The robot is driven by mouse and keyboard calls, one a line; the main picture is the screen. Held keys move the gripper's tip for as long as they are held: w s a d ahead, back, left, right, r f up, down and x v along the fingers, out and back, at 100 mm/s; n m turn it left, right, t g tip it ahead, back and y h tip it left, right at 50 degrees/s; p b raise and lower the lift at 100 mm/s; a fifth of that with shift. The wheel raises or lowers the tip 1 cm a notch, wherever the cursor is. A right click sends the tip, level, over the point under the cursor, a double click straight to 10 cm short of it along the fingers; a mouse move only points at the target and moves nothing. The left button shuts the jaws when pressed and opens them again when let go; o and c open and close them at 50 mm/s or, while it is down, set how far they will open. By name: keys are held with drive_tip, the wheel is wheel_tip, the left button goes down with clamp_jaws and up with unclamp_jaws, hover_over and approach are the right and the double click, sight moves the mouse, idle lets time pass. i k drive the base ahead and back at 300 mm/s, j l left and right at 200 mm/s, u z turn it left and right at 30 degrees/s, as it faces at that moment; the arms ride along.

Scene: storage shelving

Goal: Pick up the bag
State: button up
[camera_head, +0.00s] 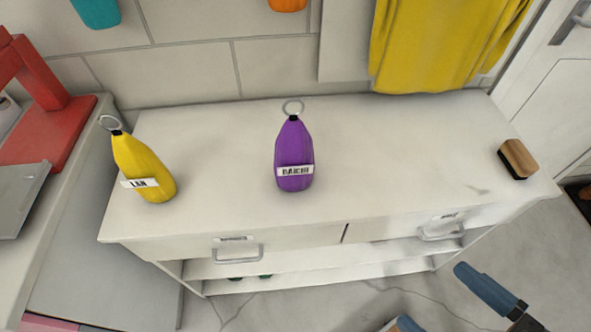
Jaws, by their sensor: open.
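A purple bag (294,153) with a metal ring on top and a white label reading "DAICHI" stands upright near the middle of the white cabinet top (390,150). A yellow bag (143,165) with a ring and a label reading "LAN" stands at the cabinet's left end, leaning slightly. My gripper (434,294) is at the lower right, in front of the cabinet and apart from both bags. Its two blue-grey fingers are spread and nothing shows between them. The rest of it is cut off by the frame.
A wooden brush (518,158) lies at the cabinet's right end. A yellow cloth (440,45) hangs at the back right. A red stand (45,125) is on the left-hand counter. The cabinet has two handled drawers and an open shelf below. The top right of the purple bag is clear.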

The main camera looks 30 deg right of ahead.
sight(294, 161)
drive_tip(key=k+j+z, duration=0.1)
drive_tip(key=j+z, duration=0.3)
drive_tip(key=k+j+z, duration=0.1)
drive_tip(key=z, duration=0.35)
